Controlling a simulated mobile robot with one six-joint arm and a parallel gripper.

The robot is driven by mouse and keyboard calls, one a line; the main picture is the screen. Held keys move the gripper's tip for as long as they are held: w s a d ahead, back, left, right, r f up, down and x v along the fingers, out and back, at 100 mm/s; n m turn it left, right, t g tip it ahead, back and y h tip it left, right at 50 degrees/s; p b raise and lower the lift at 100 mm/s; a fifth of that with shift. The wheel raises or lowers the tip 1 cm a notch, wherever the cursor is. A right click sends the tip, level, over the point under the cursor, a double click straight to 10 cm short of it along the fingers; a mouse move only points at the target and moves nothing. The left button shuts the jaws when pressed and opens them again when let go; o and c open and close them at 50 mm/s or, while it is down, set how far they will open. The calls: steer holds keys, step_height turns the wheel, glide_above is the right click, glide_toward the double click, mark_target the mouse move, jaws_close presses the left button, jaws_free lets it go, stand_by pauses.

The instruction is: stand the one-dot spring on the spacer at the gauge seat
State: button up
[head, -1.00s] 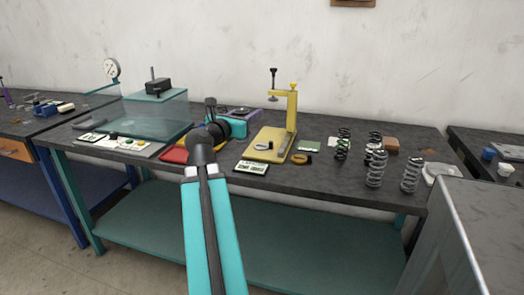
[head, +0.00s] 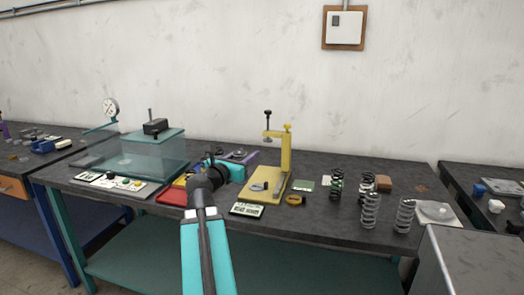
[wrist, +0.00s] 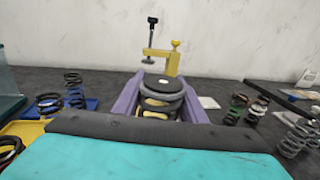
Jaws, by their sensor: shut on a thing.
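In the head view my gripper (head: 238,156) is above the back middle of the bench, left of a yellow screw stand (head: 285,150). The stand also shows behind the spring in the wrist view (wrist: 173,62). I cannot pick out the spacer or the gauge seat for certain.
Several springs (head: 371,210) stand at the right of the bench. The clear teal box (head: 150,160) is at the left, with a button panel (head: 112,184) before it. A red tray (head: 172,196) lies under my arm.

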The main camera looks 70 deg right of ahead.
steer(key=shift+d+r+p, duration=0.1)
steer(key=shift+d+p, duration=0.4)
steer(key=shift+p, duration=1.25)
steer(key=d+p, duration=0.1)
steer(key=p, duration=0.3)
steer(key=shift+s+d, duration=0.1)
steer(key=shift+d, duration=0.2)
steer(key=d+p, duration=0.1)
steer(key=p, duration=0.3)
steer(key=d+f+p, duration=0.1)
steer(key=d, duration=0.8)
steer(key=shift+s+d+f, duration=0.25)
steer(key=shift+s, duration=0.1)
steer(key=f, duration=0.1)
steer(key=d+f, duration=0.1)
steer(key=f, duration=0.1)
steer(key=shift+s+d+f+p, duration=0.1)
steer(key=shift+f+p, duration=0.2)
steer(key=shift+p, duration=0.05)
steer(key=shift+f+b, duration=0.5)
steer(key=shift+f, duration=0.15)
